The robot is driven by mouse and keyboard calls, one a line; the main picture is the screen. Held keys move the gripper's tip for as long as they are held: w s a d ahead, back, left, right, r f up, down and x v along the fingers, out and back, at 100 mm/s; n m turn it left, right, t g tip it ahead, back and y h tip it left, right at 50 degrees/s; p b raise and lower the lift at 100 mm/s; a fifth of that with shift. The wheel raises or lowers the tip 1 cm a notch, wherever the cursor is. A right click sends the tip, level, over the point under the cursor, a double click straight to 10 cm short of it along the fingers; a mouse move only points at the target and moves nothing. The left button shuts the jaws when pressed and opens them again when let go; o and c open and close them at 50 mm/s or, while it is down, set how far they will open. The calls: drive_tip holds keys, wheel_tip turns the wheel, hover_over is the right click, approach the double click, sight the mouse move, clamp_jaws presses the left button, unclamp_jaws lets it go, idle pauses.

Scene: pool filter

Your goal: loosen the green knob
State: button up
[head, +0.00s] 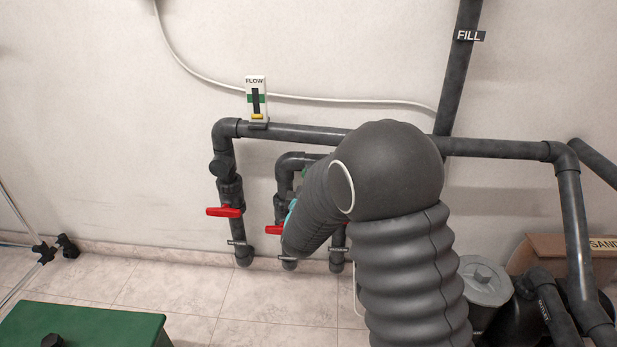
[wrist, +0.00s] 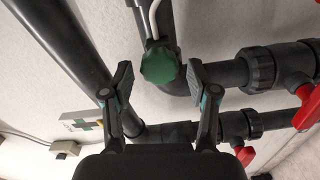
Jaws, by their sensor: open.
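The green knob (wrist: 159,66) is a lobed green cap on the dark grey pipework in the wrist view. It sits a little beyond the fingertips of my gripper (wrist: 160,78), between the two fingers as seen in the picture. The fingers are spread wide and nothing is held. I cannot tell the exact gap in depth between the fingertips and the knob. In the head view my arm hides almost all of the knob and the gripper.
Dark grey pipes run along the wall, with a red valve handle (head: 225,212) at the left. Another red handle (wrist: 305,108) is right of my gripper. A flow gauge (head: 256,98) stands on the upper pipe. A green box (head: 85,325) is at lower left.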

drive_tip(key=shift+s+a+b, duration=0.1)
drive_tip(key=shift+s+b, duration=0.2)
drive_tip(key=shift+s, duration=2.25)
drive_tip(key=shift+s, duration=0.1)
